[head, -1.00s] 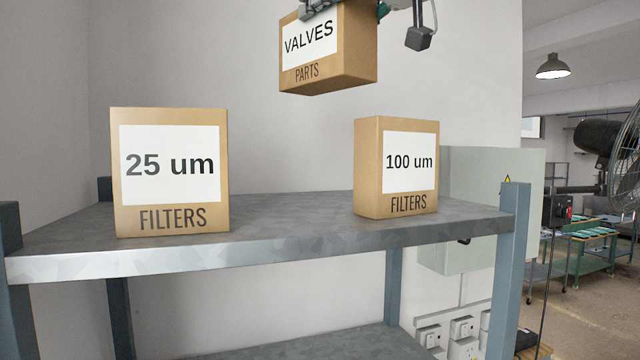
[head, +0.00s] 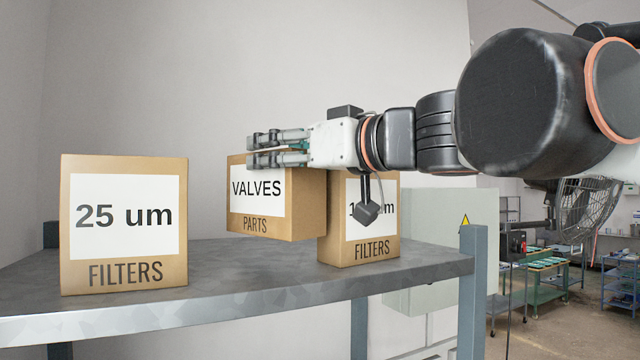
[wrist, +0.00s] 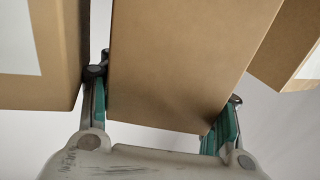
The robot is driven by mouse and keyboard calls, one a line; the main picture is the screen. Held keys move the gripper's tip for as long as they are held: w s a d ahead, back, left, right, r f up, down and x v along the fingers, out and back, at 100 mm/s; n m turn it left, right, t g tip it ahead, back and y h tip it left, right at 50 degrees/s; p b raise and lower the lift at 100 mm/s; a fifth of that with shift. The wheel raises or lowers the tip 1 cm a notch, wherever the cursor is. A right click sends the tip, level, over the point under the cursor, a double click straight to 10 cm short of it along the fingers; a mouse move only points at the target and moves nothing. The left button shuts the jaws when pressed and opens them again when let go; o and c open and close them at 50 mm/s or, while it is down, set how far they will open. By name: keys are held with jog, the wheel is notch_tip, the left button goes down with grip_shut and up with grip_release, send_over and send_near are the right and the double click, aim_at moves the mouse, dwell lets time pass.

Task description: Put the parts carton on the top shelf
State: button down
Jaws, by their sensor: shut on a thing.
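The parts carton (head: 277,220), brown with a white VALVES label, hangs just above the top shelf (head: 230,262) in the head view, between the two filter cartons. My gripper (head: 276,147) is shut on its upper part, reaching in from the right. In the wrist view the carton (wrist: 185,60) sits between the green-padded fingers (wrist: 160,115). In the head view its right side overlaps the 100 um carton in the picture; whether they touch I cannot tell. A small gap seems to show under the carton.
The 25 um filters carton (head: 124,271) stands on the shelf at left. The 100 um filters carton (head: 362,251) stands at right, partly hidden. A shelf post (head: 472,290) rises at the right end. Bare shelf lies between the two filter cartons.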

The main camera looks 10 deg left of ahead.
aim_at(282, 185)
jog(key=shift+f, duration=2.25)
jog(key=shift+f, duration=0.1)
jog(key=c, duration=0.5)
grip_release()
jog(key=b+v, duration=0.1)
jog(key=v, duration=1.1)
